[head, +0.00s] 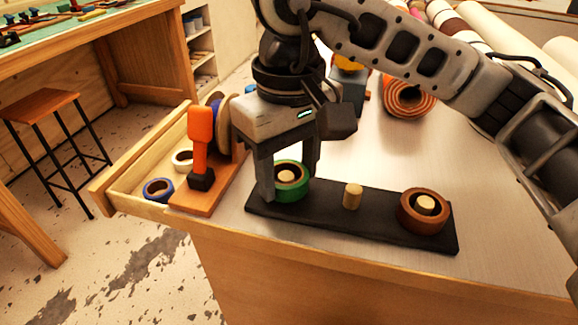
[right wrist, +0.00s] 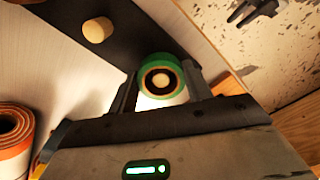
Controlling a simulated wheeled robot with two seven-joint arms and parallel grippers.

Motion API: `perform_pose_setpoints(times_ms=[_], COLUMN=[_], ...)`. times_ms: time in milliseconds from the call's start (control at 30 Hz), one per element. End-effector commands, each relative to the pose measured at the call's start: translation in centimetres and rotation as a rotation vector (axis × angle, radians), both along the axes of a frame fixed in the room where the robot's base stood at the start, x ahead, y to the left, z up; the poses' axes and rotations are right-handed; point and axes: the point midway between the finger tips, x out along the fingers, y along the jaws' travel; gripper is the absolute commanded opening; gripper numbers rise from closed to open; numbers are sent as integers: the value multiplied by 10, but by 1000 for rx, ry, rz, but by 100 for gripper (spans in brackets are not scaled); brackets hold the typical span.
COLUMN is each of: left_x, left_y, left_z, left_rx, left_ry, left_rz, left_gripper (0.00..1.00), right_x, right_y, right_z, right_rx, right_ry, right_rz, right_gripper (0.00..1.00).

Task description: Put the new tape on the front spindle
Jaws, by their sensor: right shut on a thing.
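A black base (head: 325,217) on the worktop carries three pale wooden spindles in a row. The green tape roll (head: 304,186) is at the left spindle (head: 286,176), whose top shows inside its ring. My right gripper (head: 289,180) is shut on this roll, with a finger on either side; the right wrist view shows the same roll (right wrist: 157,63). I cannot tell whether the roll rests fully on the base. The middle spindle (head: 352,195) is bare. A brown roll (head: 404,212) is around the right spindle. A dark two-pronged shape, possibly my left gripper (right wrist: 243,15), shows at the right wrist view's top edge.
An orange-handled tool (head: 201,140) stands on a wooden board left of the base. An open drawer (head: 130,190) holds a blue ring (head: 158,189) and a white ring (head: 182,160). An orange-brown coil (head: 408,99) lies behind.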

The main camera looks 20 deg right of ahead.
Motion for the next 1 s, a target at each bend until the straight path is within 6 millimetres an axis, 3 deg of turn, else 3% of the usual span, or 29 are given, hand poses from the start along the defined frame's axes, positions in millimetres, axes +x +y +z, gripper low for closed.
perform_pose_setpoints(times_ms=[33,1000], left_x=[-8,-8], left_y=[-1,-1], left_z=[-11,-18], left_rx=[7,6], left_ry=[31,31], left_rz=[-6,-6], left_gripper=[30,30], right_x=[0,0], right_y=[0,0], right_z=[-1,-7], right_rx=[0,0], right_ry=[-1,-1], right_rz=[0,0], right_gripper=[27,27])
